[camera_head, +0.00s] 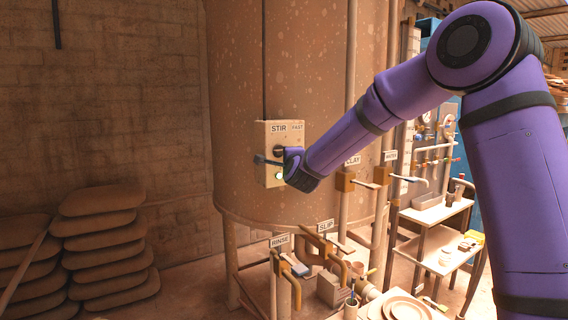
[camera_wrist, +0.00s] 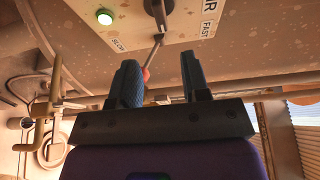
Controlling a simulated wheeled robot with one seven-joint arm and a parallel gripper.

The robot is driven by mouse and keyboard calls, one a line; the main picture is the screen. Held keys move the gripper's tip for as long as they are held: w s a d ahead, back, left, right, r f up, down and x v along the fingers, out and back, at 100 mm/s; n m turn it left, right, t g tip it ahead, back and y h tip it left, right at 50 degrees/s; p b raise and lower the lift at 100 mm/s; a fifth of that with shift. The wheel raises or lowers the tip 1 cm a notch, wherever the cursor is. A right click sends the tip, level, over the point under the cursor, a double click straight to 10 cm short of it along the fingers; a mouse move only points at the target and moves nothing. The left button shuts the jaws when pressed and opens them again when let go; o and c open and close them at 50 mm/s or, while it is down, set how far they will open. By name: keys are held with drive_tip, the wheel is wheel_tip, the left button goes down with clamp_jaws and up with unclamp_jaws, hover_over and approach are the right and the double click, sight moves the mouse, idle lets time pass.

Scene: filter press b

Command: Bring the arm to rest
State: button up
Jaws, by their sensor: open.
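My purple arm reaches in from the right in the head view. My gripper (camera_wrist: 162,78) is open, its two dark fingers apart in the wrist view. It is in front of the STIR panel (camera_head: 286,128) on the big tank (camera_head: 235,80). In the wrist view the panel (camera_wrist: 190,28) carries a lever (camera_wrist: 156,48) with a reddish tip, seen between the fingers and close to the left one. I cannot tell whether they touch. A green lamp (camera_wrist: 105,17) is lit near the SLOW mark. My gripper partly hides the panel in the head view.
Stacked sacks (camera_head: 110,240) stand at the left by the brick wall. Below the tank are the RINSE (camera_head: 280,240) and SLIP (camera_head: 326,227) valves with pipes. A shelf trolley (camera_head: 440,212) with small items stands behind my arm. Open floor lies between sacks and tank.

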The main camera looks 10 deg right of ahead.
drive_tip(key=s+r+n+g+y, duration=0.1)
drive_tip(key=s+r+n+g, duration=0.15)
drive_tip(key=s+n, duration=0.55)
drive_tip(key=s+r+n+g+y, duration=0.2)
drive_tip(key=s+n+g, duration=0.15)
drive_tip(key=s, duration=0.95)
drive_tip(key=s+d+f+n+g, duration=0.2)
drive_tip(key=s, duration=0.8)
drive_tip(key=s+d+f+n+g+h, duration=0.1)
drive_tip(key=s+d+f+n+g, duration=0.1)
drive_tip(key=s, duration=0.8)
drive_tip(key=s+d+f+n+g, duration=0.2)
drive_tip(key=s+d+n, duration=0.1)
drive_tip(key=s, duration=0.7)
drive_tip(key=shift+d+f+g+h, duration=0.2)
drive_tip(key=shift+d+g+h, duration=0.15)
drive_tip(key=shift+g+h, duration=0.05)
